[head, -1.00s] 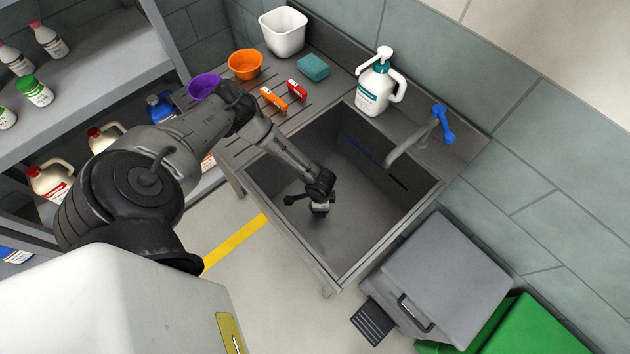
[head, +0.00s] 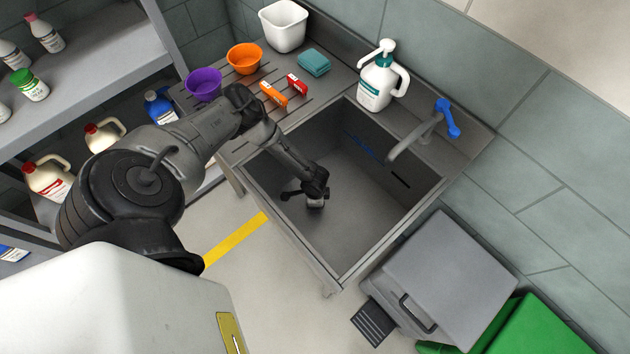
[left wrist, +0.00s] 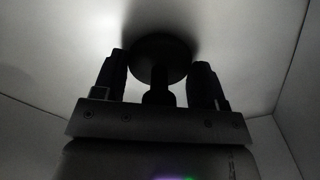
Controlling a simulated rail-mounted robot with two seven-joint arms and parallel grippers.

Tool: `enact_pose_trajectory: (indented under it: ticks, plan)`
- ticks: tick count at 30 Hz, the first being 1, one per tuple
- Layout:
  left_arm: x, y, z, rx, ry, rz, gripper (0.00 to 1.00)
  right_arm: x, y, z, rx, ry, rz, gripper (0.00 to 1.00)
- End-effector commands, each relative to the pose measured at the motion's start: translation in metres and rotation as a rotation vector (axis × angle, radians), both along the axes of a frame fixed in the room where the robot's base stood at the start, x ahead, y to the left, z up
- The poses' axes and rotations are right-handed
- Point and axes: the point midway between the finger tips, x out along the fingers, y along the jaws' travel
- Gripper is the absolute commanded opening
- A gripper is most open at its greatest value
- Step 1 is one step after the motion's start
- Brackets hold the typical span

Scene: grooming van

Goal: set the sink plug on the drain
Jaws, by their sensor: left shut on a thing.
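My left gripper (head: 315,201) reaches down inside the sink basin (head: 362,215), near its left side. In the left wrist view my left gripper (left wrist: 159,80) is shut on the sink plug (left wrist: 160,57), a dark round disc with a short stem between the fingers. The disc is beyond the fingertips, over the pale basin floor, with a dark shadow around it. I cannot tell whether it touches the floor. The plug is not discernible in the head view. The drain is not visible in either view. My right gripper is not in view.
A faucet (head: 408,140) with a blue handle overhangs the basin's back right. A pump bottle (head: 376,86) stands behind the basin. The ribbed counter on the left holds a purple bowl (head: 204,84), an orange bowl (head: 245,58), a white bin (head: 284,28) and a teal sponge (head: 314,62).

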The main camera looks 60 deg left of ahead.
Motion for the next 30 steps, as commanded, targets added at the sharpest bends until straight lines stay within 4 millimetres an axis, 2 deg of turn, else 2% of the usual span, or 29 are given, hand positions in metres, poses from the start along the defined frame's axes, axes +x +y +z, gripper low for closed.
enact_pose_trajectory:
  ticks: [6,7,14,23,26,30]
  plan:
    - [-0.001,0.000,-0.004,0.000,0.001,0.000,0.42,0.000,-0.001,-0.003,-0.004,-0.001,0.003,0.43]
    - [0.000,0.000,-0.003,0.000,0.001,0.000,0.68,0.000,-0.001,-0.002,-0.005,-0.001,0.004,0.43]
    - [0.000,0.000,-0.003,0.000,0.001,0.000,0.90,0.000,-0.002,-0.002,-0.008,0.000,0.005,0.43]
    - [0.000,0.000,0.002,0.000,0.000,0.000,0.92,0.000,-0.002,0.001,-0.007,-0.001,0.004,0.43]
    - [0.000,0.000,0.011,-0.001,0.000,0.000,0.92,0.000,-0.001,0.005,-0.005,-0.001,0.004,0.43]
    - [0.000,0.000,0.036,-0.001,-0.001,0.000,0.92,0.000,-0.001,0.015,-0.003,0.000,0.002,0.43]
